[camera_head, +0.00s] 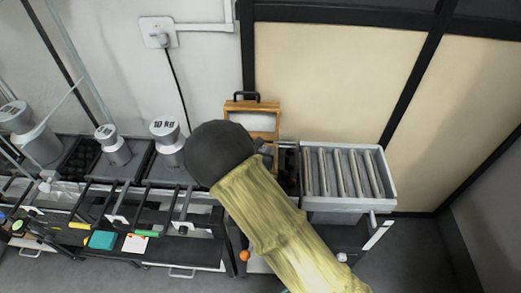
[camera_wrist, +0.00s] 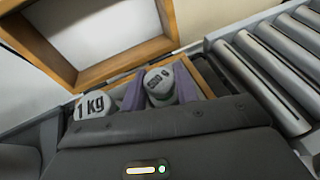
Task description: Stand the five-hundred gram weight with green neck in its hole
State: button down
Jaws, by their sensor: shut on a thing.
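The five-hundred gram weight (camera_wrist: 160,80) is a grey metal knob with "500 g" on its top in the wrist view. My gripper (camera_wrist: 160,92) has its two purple fingers on either side of it and is shut on it. Its neck and lower part are hidden, so I see no green and cannot tell whether it stands in a hole. The wooden case (camera_wrist: 193,66) lies around and below it, with its lid raised. A 1 kg weight (camera_wrist: 93,105) is just left of the fingers. In the head view my arm hides the gripper and most of the case (camera_head: 252,106).
A roller conveyor (camera_head: 386,178) stands close right of the case, also in the wrist view (camera_wrist: 262,75). A large 10 kg weight (camera_head: 165,128) and other big weights stand to the left. The wall is close behind.

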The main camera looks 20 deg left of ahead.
jog(key=shift+w+d, duration=0.1)
jog(key=shift+d, duration=0.05)
jog(key=shift+f, duration=0.15)
jog(key=c, duration=1.1)
grip_release()
jog(key=shift+o, duration=0.2)
jog(key=shift+s, duration=0.3)
jog(key=v, duration=1.1)
jog(key=shift+s+r, duration=0.2)
jog(key=shift+s, duration=0.05)
